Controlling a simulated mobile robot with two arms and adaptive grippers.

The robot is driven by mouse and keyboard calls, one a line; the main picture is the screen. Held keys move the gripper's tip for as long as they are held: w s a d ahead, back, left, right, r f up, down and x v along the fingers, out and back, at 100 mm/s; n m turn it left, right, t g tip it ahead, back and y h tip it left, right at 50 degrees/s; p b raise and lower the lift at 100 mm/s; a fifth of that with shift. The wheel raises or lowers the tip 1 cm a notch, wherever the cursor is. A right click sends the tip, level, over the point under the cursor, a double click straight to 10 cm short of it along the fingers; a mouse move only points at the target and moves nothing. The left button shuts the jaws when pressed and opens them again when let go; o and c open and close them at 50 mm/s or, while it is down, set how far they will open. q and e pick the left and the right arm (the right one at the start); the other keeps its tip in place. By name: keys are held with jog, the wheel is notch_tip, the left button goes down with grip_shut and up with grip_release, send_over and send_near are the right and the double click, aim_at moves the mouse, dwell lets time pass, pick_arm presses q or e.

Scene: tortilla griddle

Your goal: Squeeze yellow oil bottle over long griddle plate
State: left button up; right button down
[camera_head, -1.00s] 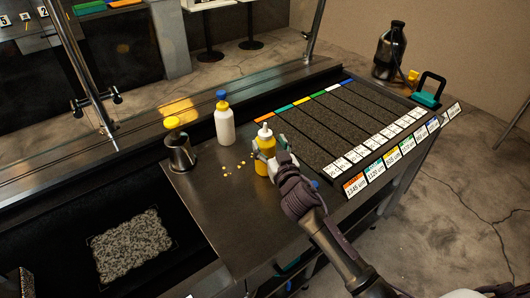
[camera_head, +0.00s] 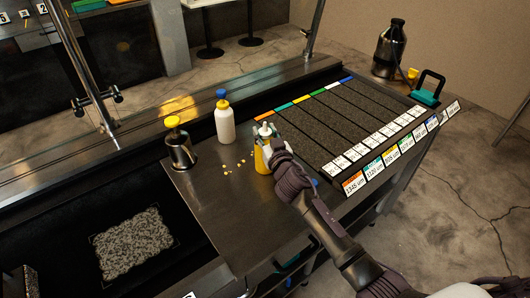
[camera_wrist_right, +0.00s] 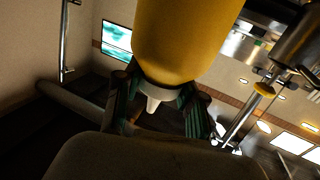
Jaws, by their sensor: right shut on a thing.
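The yellow oil bottle (camera_head: 261,160) with a white nozzle cap is near the middle of the head view, about upright, over the steel counter. My right gripper (camera_head: 269,150) is shut on it from the right. In the right wrist view the yellow bottle body (camera_wrist_right: 185,40) fills the top, its white nozzle pointing down in the picture between the green-padded fingers (camera_wrist_right: 158,103). I cannot tell whether its base touches the counter. A long dark plate (camera_head: 60,220) with a grainy speckled patch (camera_head: 132,243) lies at the left. My left gripper is out of view.
A white bottle with a blue cap (camera_head: 225,124) and a steel pitcher with a yellow top (camera_head: 179,148) stand left of the yellow bottle. Small yellow bits (camera_head: 238,167) lie between. A labelled rack of dark strips (camera_head: 345,120) is at the right.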

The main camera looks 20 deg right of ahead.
aim_at(265, 123)
jog(key=shift+r, duration=0.1)
dwell(0.3)
jog(key=shift+r, duration=0.5)
notch_tip(265, 123, up, 3)
jog(key=shift+f, duration=0.15)
jog(key=s+d+r, duration=0.3)
jog(key=s+r, duration=0.4)
jog(key=s, duration=0.4)
jog(key=shift+s+b, duration=0.2)
jog(key=shift+b, duration=0.1)
jog(key=shift+r, duration=0.1)
jog(key=c, duration=1.4)
grip_release()
grip_shut()
jog(key=shift+w, duration=0.1)
